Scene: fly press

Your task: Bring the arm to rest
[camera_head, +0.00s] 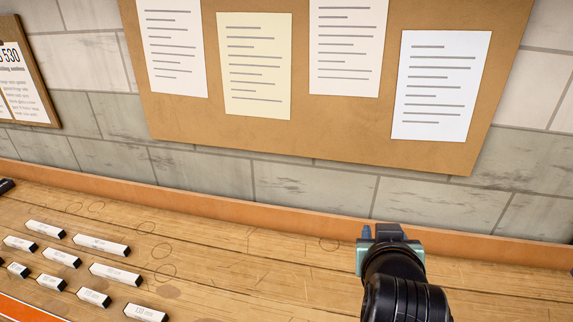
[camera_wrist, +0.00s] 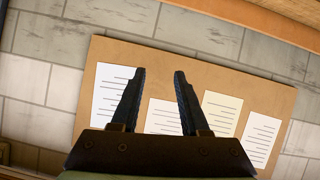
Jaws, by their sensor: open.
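My gripper (camera_wrist: 158,92) shows in the wrist view with its two dark fingers apart and nothing between them. Behind the fingers are a wall and a pinboard with papers, seen tilted. In the head view, my black arm rises from the bottom right, and the gripper end (camera_head: 385,235) is near the back edge of the wooden bench (camera_head: 250,262). The fingers are mostly hidden there by the wrist. I cannot tell how far the gripper is above the bench.
Several small white labelled blocks with dark ends (camera_head: 102,246) lie in rows at the bench's left. A raised orange-brown strip (camera_head: 270,217) runs along its back. The pinboard (camera_head: 300,128) hangs on the block wall. The bench middle is clear.

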